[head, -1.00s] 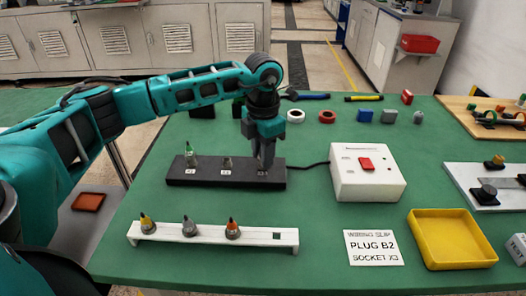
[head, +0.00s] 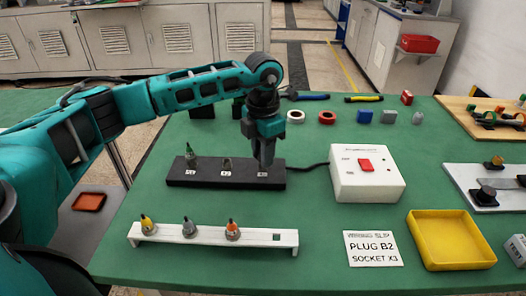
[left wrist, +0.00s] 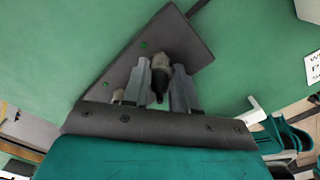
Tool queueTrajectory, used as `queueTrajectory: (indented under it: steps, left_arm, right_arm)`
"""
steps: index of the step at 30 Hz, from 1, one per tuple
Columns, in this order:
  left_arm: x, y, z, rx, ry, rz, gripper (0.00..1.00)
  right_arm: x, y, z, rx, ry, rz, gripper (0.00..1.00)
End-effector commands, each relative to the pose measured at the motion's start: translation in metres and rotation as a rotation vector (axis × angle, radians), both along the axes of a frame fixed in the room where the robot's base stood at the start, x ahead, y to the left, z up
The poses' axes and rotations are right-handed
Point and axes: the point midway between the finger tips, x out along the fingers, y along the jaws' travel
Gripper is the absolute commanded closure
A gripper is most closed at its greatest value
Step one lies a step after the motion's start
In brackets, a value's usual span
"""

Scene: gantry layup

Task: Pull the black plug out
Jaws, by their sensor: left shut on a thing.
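The black socket strip (head: 215,182) lies on the green table, with labelled positions along its front. My left gripper (head: 265,163) points down at its right end, above the rightmost label. In the left wrist view, my left gripper (left wrist: 162,90) has its two fingers on either side of a plug with a black tip (left wrist: 160,78) and a pale collar, and is shut on it. The plug stands at the strip; I cannot tell how deep it sits. In the head view the fingers hide it. My right gripper is out of view.
A white rack (head: 262,236) in front holds yellow, grey and orange plugs, with a square hole at its right. A cable runs from the strip to a white box (head: 367,187) with a red switch. A slip (head: 373,248) reads PLUG B2, SOCKET X3. A yellow tray (head: 450,258) stands right.

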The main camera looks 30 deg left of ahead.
Motion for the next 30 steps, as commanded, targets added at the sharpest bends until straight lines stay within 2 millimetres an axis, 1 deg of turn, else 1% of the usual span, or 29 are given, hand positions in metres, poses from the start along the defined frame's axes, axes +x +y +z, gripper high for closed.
queueTrajectory:
  steps: [1,15,24,30]
  left_arm:
    - [0.001,0.000,0.005,-0.002,-0.004,0.000,1.00]
    - [0.001,0.000,0.016,-0.001,-0.003,0.000,1.00]
    - [0.001,0.000,0.023,-0.001,-0.003,0.000,1.00]
    - [0.001,0.000,0.024,-0.001,-0.003,0.000,1.00]
  right_arm:
    - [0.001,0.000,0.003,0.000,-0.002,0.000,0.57]
    - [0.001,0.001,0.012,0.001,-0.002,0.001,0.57]
    - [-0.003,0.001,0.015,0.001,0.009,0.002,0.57]
    - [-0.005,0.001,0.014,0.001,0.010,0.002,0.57]
